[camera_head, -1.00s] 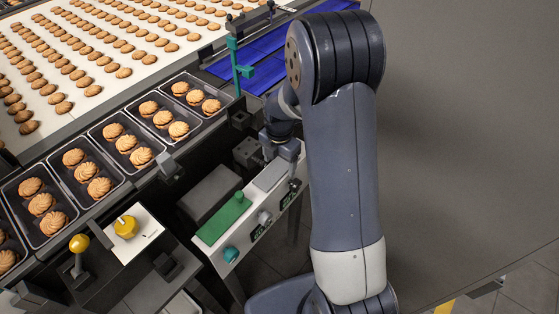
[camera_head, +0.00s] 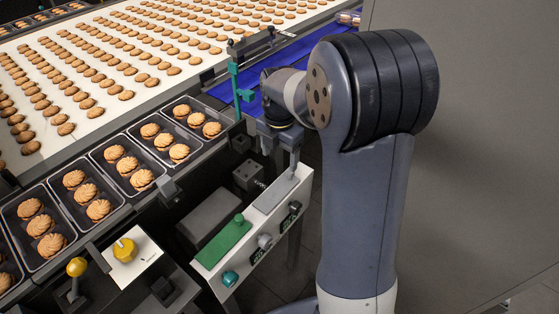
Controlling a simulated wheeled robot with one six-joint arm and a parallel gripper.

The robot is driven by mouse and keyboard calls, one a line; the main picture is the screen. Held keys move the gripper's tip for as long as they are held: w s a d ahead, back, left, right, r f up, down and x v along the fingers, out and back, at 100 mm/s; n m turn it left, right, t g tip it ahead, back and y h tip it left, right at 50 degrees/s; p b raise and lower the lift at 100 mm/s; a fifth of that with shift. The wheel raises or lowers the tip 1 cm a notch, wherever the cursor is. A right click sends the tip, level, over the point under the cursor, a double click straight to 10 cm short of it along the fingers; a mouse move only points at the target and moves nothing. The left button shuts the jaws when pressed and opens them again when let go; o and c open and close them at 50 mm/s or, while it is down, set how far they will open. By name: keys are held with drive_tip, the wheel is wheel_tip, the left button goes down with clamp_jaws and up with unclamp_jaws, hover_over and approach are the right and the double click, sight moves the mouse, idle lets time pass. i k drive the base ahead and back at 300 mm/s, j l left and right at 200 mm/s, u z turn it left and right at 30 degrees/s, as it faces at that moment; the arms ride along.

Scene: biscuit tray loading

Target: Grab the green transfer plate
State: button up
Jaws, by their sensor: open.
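The green transfer plate (camera_head: 222,244) lies flat on the front part of a pale control panel, with a small upright green knob on it. My gripper (camera_head: 294,167) is above the far right end of that panel, beyond the plate and to its right, apart from it. It points down and is open, with nothing seen between its fingers. The fingers are small and partly dark against the panel. My arm hides what lies to the right of the gripper.
Black trays (camera_head: 43,264) of biscuits stand in a row at left. A teal post (camera_head: 235,90) rises near a blue belt.

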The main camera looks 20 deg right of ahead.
sight(208, 257)
drive_tip(key=k+j+u, duration=0.15)
drive_tip(key=u, duration=0.2)
drive_tip(key=k+j+u, duration=0.15)
drive_tip(key=j+u, duration=0.2)
drive_tip(key=k+j+u, duration=0.1)
drive_tip(key=j+u, duration=0.25)
